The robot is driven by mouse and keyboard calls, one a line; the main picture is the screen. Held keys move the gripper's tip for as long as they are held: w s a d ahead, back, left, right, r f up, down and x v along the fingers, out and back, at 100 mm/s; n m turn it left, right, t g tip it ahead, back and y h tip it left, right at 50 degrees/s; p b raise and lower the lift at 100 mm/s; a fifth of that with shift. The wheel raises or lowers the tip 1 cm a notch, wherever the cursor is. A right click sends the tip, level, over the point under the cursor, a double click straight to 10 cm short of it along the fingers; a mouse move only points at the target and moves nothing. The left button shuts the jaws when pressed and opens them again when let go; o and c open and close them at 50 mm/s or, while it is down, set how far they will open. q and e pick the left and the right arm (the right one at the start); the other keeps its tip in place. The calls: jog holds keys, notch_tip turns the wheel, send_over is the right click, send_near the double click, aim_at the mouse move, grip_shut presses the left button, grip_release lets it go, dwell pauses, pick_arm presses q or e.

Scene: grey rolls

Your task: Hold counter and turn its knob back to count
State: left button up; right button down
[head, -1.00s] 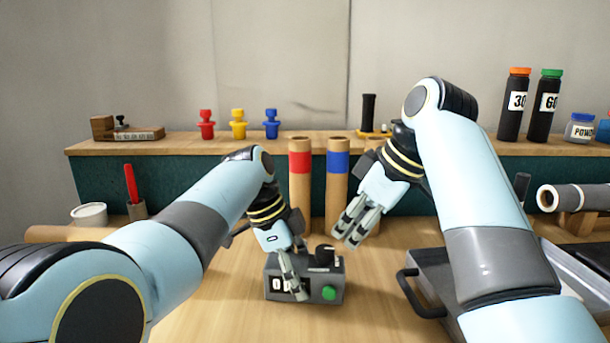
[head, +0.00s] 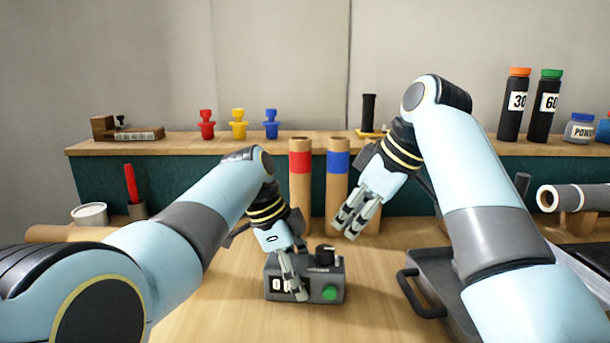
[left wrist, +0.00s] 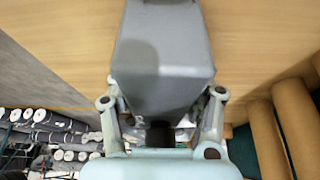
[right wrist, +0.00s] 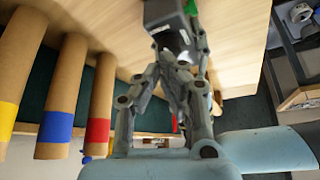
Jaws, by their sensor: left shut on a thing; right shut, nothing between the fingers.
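The counter (head: 320,277) is a grey box on the wooden table, with a black knob (head: 325,254) on top, a green button (head: 330,293) and a display partly covered by my finger. My left gripper (head: 297,292) is shut on the counter's left part. The left wrist view shows the grey body (left wrist: 165,60) between its fingers. My right gripper (head: 347,228) is shut and empty, above and behind the counter, a little right of the knob and apart from it. In the right wrist view the counter (right wrist: 172,28) lies beyond the fingertips (right wrist: 172,58).
Cardboard tubes with a red band (head: 300,165) and a blue band (head: 338,163) stand behind the counter. A grey tray with a black handle (head: 408,295) lies to the right. A shelf (head: 190,144) runs along the back. The table left of the counter is clear.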

aim_at(325, 255)
jog(key=shift+f, duration=2.4)
jog(key=shift+a, duration=0.65)
